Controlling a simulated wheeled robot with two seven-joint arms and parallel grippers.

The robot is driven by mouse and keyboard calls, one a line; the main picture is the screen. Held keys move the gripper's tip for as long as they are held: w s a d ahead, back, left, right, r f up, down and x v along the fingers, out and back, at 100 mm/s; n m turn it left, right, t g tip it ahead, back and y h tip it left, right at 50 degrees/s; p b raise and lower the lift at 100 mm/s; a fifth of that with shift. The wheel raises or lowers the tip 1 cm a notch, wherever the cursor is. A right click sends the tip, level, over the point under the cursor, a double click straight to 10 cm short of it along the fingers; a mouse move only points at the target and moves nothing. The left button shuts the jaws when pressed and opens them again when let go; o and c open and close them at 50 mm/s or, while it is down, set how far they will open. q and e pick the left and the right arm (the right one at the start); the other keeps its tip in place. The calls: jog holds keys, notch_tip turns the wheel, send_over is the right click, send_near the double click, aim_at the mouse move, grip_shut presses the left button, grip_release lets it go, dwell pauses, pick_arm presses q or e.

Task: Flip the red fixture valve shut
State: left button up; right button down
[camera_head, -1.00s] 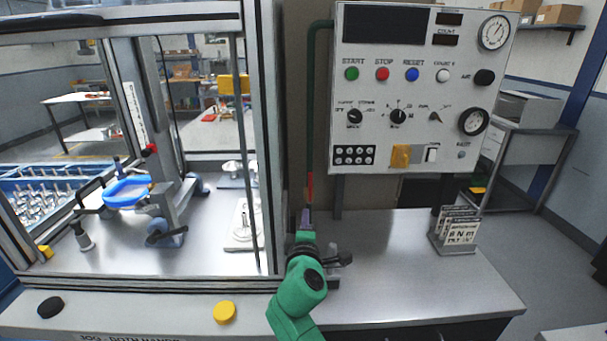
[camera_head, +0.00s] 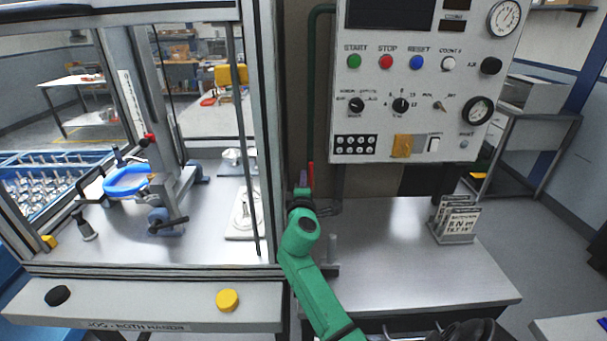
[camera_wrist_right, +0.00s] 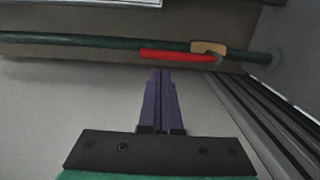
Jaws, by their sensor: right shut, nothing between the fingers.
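The red valve handle (camera_head: 311,174) stands upright along the green pipe, left of the control panel. In the right wrist view the red handle (camera_wrist_right: 175,56) lies nearly parallel to the pipe, with one end at the tan valve body (camera_wrist_right: 208,47). My right gripper (camera_head: 303,181) is at the handle's lower left in the head view. In the wrist view its purple fingers (camera_wrist_right: 160,72) are shut and empty, tips close to the handle's free half. I cannot tell whether they touch it. My left gripper is not in view.
The green pipe (camera_head: 311,80) runs down beside the glazed machine's frame post (camera_head: 265,130). The control panel (camera_head: 425,90) hangs to the right. Below is a steel bench (camera_head: 390,260) with a card stand (camera_head: 455,222); its middle is clear.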

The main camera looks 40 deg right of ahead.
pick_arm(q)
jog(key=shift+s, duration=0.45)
pick_arm(e)
jog(key=shift+w+d+f, duration=0.1)
jog(key=shift+w+d, duration=0.35)
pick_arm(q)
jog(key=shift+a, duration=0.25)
